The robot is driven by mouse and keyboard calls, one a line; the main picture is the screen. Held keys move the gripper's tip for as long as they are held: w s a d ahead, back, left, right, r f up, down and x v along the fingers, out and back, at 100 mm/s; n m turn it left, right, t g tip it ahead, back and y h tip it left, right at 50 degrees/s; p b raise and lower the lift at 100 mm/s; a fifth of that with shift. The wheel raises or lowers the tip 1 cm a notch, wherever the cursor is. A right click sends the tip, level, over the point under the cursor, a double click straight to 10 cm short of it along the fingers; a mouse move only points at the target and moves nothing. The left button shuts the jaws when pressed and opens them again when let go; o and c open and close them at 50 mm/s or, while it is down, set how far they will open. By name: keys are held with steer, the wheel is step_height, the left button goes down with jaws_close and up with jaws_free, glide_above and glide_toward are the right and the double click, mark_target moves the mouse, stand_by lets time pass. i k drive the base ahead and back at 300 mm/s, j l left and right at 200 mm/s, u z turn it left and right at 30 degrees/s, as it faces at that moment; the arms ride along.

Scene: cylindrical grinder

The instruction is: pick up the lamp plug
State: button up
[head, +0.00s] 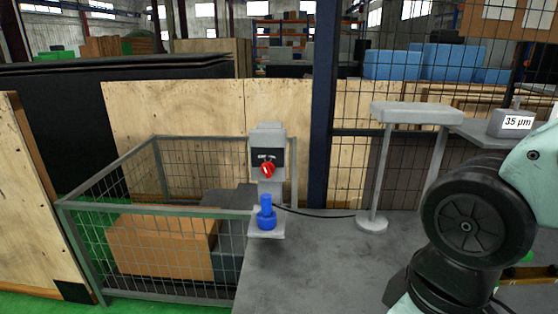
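A blue plug (266,214) stands upright on a small grey ledge at the left end of the grey worktop. It is the likely lamp plug. A black cable runs from it to the right along the worktop toward a round-based stand. Above the plug is a grey switch box (268,145) with a red knob (267,170). My arm shows at the right edge, well to the right of the plug. My gripper is out of the picture.
A wire-mesh cage (150,215) with a cardboard box (162,248) stands left of the plug. A grey stand (372,224) rises from the worktop, with a block marked 35 µm (512,123) farther right. A dark blue post (323,110) stands behind. The front worktop (310,275) is clear.

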mark_target(266, 208)
steer(key=i+j+u, duration=0.2)
steer(key=u, duration=0.2)
steer(key=i+j+u, duration=0.2)
steer(key=u, duration=0.2)
steer(key=i+j+u, duration=0.1)
steer(key=u, duration=0.25)
steer(key=i+l, duration=0.05)
steer(key=i, duration=0.05)
